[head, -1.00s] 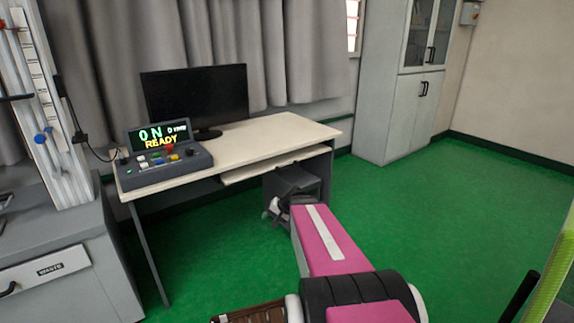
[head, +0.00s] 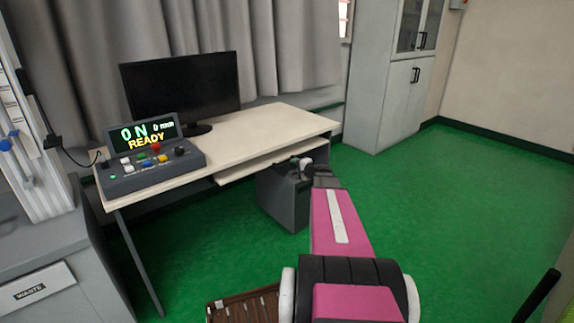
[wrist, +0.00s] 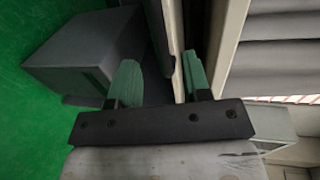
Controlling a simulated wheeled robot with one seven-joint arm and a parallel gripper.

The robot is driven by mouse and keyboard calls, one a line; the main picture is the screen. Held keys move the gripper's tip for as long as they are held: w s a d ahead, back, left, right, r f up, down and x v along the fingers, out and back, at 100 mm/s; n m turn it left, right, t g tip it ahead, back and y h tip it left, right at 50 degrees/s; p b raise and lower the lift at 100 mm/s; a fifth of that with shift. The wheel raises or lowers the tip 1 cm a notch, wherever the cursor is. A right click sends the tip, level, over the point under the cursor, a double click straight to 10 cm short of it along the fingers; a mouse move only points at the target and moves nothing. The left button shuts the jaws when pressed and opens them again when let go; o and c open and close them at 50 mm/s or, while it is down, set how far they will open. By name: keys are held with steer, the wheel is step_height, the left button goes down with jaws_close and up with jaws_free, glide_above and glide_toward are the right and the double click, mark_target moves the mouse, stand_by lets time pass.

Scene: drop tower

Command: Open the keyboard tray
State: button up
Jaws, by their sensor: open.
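The keyboard tray (head: 245,171) is a thin pale board under the top of the desk (head: 255,135). Only a narrow strip of it shows past the desk's front edge. My gripper (head: 304,165) is at the tray's right part, at about its height, partly hidden by my wrist. In the wrist view, turned on its side, my open gripper (wrist: 160,80) has two green fingers apart. A thin pale edge, seemingly the tray's (wrist: 178,45), runs between them near the right finger. I cannot tell whether either finger touches it.
A dark grey pedestal (head: 283,203) stands under the desk below my gripper. A monitor (head: 180,88) and a control console (head: 150,165) reading "ON READY" are on the desk. A waste cabinet (head: 40,285) is at left.

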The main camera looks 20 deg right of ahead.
mark_target(288, 164)
steer(key=x, duration=0.6)
steer(key=shift+w+a, duration=0.1)
steer(key=shift+w, duration=0.1)
jaws_close()
